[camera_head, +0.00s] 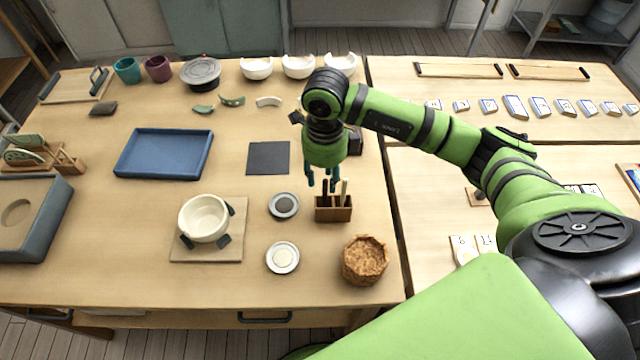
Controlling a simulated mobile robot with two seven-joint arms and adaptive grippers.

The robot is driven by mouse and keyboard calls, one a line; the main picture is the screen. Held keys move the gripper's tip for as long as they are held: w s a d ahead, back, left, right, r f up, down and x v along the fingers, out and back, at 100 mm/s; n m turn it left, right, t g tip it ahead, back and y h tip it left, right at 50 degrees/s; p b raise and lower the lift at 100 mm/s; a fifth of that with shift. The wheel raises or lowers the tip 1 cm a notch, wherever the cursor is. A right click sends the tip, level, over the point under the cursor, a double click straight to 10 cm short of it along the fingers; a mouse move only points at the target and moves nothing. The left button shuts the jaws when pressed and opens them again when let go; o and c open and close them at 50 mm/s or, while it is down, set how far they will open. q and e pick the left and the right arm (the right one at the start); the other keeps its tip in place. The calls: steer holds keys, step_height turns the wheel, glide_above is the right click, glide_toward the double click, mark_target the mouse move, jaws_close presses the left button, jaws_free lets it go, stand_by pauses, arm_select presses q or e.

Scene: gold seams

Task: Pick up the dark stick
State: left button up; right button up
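A small wooden holder (333,214) stands near the right part of the left table, with a few upright sticks in it. A dark stick (323,200) stands at its left side, and a paler stick (343,192) stands at its right. My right gripper (321,183) points down just above and behind the holder. Its teal fingers are spread apart with nothing visible between them. The fingers partly overlap the stick tops in this view, so I cannot tell whether they touch. My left gripper is not in view.
Two small dishes (283,205) (282,258) and a cream pot (204,218) on a board lie left of the holder. A dark square mat (268,158) and blue tray (164,153) lie further left.

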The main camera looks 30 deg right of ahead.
mark_target(324, 189)
steer(key=shift+s+f+p, duration=0.5)
steer(key=shift+f+p, duration=0.4)
step_height(324, 189, down, 2)
steer(key=shift+w+f, duration=0.4)
steer(key=shift+f, duration=0.05)
steer(key=shift+s+r, duration=0.1)
steer(key=shift+s, duration=0.1)
steer(key=c, duration=0.8)
steer(key=shift+w+r, duration=0.1)
